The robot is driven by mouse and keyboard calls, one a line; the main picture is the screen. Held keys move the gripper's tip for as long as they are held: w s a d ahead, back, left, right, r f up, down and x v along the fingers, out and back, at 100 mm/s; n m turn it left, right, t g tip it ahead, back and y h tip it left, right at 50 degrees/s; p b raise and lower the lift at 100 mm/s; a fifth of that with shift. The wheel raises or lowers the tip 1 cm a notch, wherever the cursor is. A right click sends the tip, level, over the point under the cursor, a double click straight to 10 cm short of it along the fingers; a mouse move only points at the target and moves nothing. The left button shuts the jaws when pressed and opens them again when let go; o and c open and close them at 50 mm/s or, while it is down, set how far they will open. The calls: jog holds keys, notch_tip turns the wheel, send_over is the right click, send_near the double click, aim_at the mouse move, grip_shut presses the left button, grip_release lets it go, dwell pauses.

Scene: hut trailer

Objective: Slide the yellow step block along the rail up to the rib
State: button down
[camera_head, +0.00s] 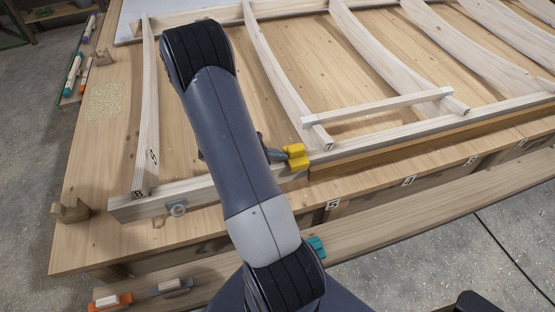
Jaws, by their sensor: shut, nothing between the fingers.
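The small yellow step block (296,156) sits at the pale wooden rail (190,192), just left of the foot of the rib marked 7 (290,113). Its right side is at or very near this rib; I cannot tell whether they touch. My gripper (275,155) shows only as dark fingertips coming out from behind my arm. They are shut and empty, close against the left side of the yellow block. The rest of my gripper is hidden behind my arm link.
Another rib (147,105) stands at the rail's left end. A white batten (380,105) spans the ribs right of rib 7. A metal ring fitting (178,210) is on the rail's front. A wooden block (70,210) sits at the left corner.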

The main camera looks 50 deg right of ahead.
aim_at(288, 151)
jog(key=shift+s+d, duration=0.65)
jog(key=shift+d, duration=0.35)
jog(key=shift+d+b, duration=0.1)
jog(key=shift+b, duration=0.2)
jog(key=shift+s+d+b, duration=0.2)
jog(key=shift+s+d, duration=0.35)
jog(key=shift+d, duration=0.25)
jog(key=shift+s+d+b, duration=0.2)
jog(key=shift+s+d, duration=0.3)
jog(key=shift+d, duration=0.3)
jog(key=shift+w+a, duration=0.55)
jog(key=shift+a, duration=0.3)
jog(key=shift+w+a+r+p, duration=0.25)
jog(key=shift+a+r+p, duration=0.2)
jog(key=shift+r+p, duration=0.3)
jog(key=shift+w+a+r+p, duration=0.35)
jog(key=shift+r+p, duration=0.2)
jog(key=shift+r, duration=0.4)
jog(key=shift+w+a+r+p, duration=0.2)
jog(key=shift+a+r+p, duration=0.4)
jog(key=shift+r, duration=0.25)
jog(key=shift+d, duration=0.1)
jog(key=shift+f, duration=0.1)
